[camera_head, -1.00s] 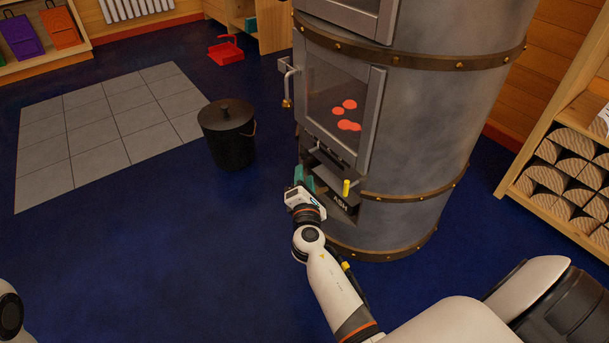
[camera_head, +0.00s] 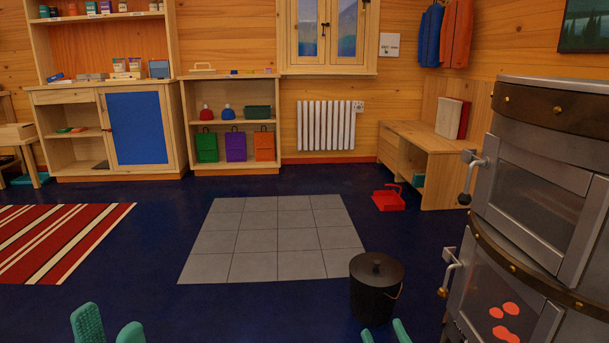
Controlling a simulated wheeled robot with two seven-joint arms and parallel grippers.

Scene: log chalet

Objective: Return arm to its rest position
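My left gripper (camera_head: 109,330) shows only its teal fingertips at the bottom left edge of the head view. The fingertips stand apart with nothing visible between them. My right gripper (camera_head: 384,335) shows only its teal fingertips at the bottom edge, just below the black lidded bucket in the picture. They also stand apart, with nothing visible between them. Both arms and the bodies of both grippers are out of view.
The grey stove (camera_head: 477,290) stands at the right, with red glowing spots behind its lower glass. The black bucket (camera_head: 376,290) stands near grey floor tiles (camera_head: 270,240). A red dustpan (camera_head: 388,201) lies farther back. Blue floor between the striped rug (camera_head: 60,240) and tiles is clear.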

